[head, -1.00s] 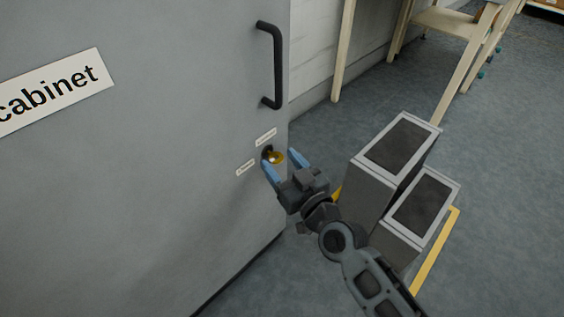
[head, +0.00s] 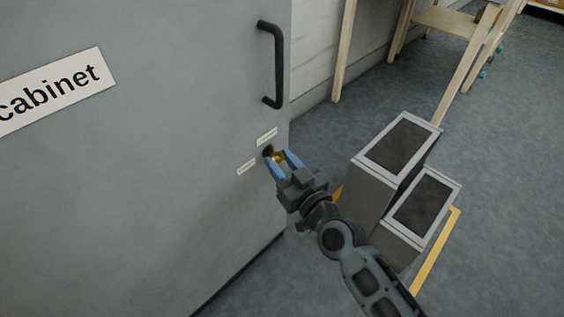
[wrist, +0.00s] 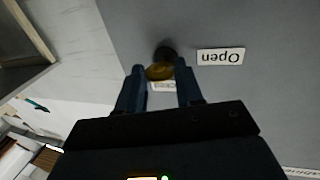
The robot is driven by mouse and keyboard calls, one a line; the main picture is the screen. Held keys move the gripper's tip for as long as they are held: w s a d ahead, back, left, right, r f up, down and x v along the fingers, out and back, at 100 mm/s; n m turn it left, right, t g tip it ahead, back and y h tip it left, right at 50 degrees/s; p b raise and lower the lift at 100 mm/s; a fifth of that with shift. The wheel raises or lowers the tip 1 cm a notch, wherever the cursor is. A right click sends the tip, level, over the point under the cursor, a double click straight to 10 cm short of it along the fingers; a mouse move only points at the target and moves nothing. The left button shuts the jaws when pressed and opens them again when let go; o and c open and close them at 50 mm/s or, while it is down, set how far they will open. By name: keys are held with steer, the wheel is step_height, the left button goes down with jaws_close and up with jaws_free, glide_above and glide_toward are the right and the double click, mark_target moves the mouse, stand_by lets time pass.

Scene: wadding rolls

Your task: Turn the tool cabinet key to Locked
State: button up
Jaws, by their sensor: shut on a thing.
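The grey tool cabinet (head: 150,190) fills the left of the head view. Its brass key (head: 278,157) sits in a dark lock near the door's right edge, below the handle. My gripper (head: 279,156) is shut on the key, with a blue finger on either side of its bow. In the wrist view the key (wrist: 159,71) shows between the fingertips, in front of the dark lock (wrist: 165,53). An "Open" label (wrist: 221,56) is beside the lock. A second label (wrist: 165,87), partly hidden by my fingers, appears to read "Locked".
A black handle (head: 277,65) stands out above the lock. Two grey boxes with dark tops, a taller one (head: 372,188) and a lower one (head: 405,240), stand on the floor right of my arm, by yellow floor tape (head: 436,250). A wooden bench (head: 445,22) is at the back.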

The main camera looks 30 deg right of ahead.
steer(key=shift+r+m+p, duration=0.15)
steer(key=shift+m+p, duration=0.15)
steer(key=shift+p, duration=0.15)
steer(key=m+p, duration=0.2)
steer(key=shift+r+g+p, duration=0.2)
steer(key=shift+g+p, duration=0.2)
steer(key=m+g+p, duration=0.1)
steer(key=m+p, duration=0.1)
steer(key=m, duration=0.2)
steer(key=shift+d+y+p, duration=0.1)
steer(key=shift+y+p, duration=0.2)
steer(key=m, duration=0.2)
steer(key=m+g+y+p, duration=0.1)
steer(key=m, duration=0.1)
steer(key=shift+d+m+y+p, duration=0.1)
steer(key=shift+m+y+p, duration=0.2)
steer(key=shift+m, duration=0.1)
steer(key=shift+w+d+m+g+y+p, duration=0.1)
steer(key=shift+m+g+y+p, duration=0.5)
steer(key=shift+m, duration=1.2)
steer(key=shift+f, duration=0.1)
steer(key=o, duration=1)
steer(key=shift+o, duration=0.2)
